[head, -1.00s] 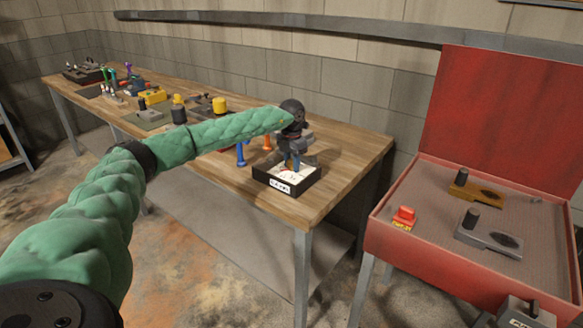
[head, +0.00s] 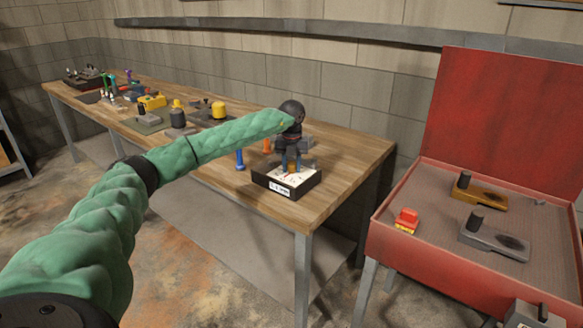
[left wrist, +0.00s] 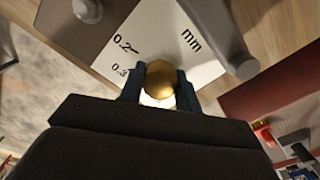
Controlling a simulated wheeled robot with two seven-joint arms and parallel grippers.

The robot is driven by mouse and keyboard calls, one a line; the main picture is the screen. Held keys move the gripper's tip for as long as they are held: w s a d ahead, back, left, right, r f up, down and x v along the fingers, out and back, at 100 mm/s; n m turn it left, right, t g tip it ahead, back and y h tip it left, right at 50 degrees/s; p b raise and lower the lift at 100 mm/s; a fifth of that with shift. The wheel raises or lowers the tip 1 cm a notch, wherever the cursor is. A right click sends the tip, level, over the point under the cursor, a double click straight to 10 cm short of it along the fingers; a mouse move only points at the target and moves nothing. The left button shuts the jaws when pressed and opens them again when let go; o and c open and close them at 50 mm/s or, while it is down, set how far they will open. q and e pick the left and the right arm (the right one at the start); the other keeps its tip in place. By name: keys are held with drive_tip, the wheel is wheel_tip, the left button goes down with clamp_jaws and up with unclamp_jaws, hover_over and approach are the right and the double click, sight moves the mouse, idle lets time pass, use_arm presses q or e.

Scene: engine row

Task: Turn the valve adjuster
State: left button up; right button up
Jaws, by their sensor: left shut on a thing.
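The valve adjuster is a brass-coloured knob (left wrist: 159,82) in the left wrist view, over a white dial plate (left wrist: 150,35) marked 0.2, 0.3 and mm. In the head view its black box (head: 287,184) with a white top stands near the right end of the wooden bench. My left gripper (head: 291,163) points down over the box. In the left wrist view its two blue fingers (left wrist: 160,88) are on either side of the knob and shut on it. The knob is mostly hidden in the head view. My right gripper is out of view.
A blue peg (head: 239,160) and an orange one (head: 267,146) stand on the wooden bench (head: 330,190) close to the box. Several tools and blocks lie further left. An open red case (head: 400,250) stands to the right of the bench.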

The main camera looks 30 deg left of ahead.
sight(292, 162)
use_arm(q)
drive_tip(key=shift+r, duration=0.15)
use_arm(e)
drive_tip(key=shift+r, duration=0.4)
use_arm(q)
drive_tip(key=shift+w+n, duration=0.1)
drive_tip(key=shift+n, duration=0.2)
drive_tip(key=o, duration=1)
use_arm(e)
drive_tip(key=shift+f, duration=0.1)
use_arm(q)
drive_tip(key=shift+r, duration=0.15)
wheel_tip(292, 162, up, 6)
drive_tip(key=shift+r+b, duration=0.15)
drive_tip(key=shift+b, duration=0.95)
drive_tip(key=shift+r, duration=0.5)
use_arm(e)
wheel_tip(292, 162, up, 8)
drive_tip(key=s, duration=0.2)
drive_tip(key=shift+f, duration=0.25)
